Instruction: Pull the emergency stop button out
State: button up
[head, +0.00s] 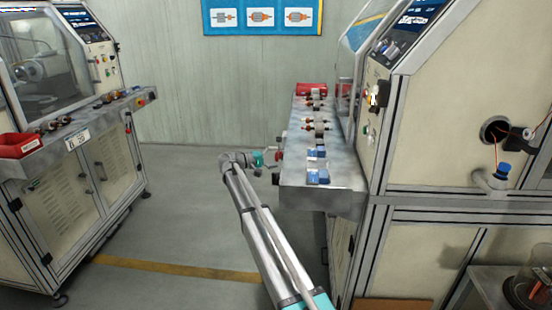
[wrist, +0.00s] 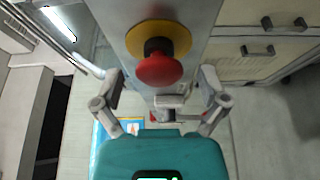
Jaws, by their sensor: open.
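The emergency stop button is a red mushroom head (wrist: 160,70) on a short dark stem with a yellow round plate (wrist: 178,36) behind it. It is mounted on a grey metal face in the wrist view. My gripper (wrist: 161,82) is open, with one finger on each side of the red head and a clear gap to it on both sides. Nothing is held.
The metal shelf (head: 292,172) carries several wound parts, blue blocks (head: 317,166) and a red bin (head: 311,89). A second machine (head: 90,165) with a red bin (head: 18,145) stands at the left. The floor (head: 180,215) between the machines is clear.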

jog(key=v, duration=1.1)
jog(key=shift+a, duration=0.3)
jog(key=shift+s, duration=0.1)
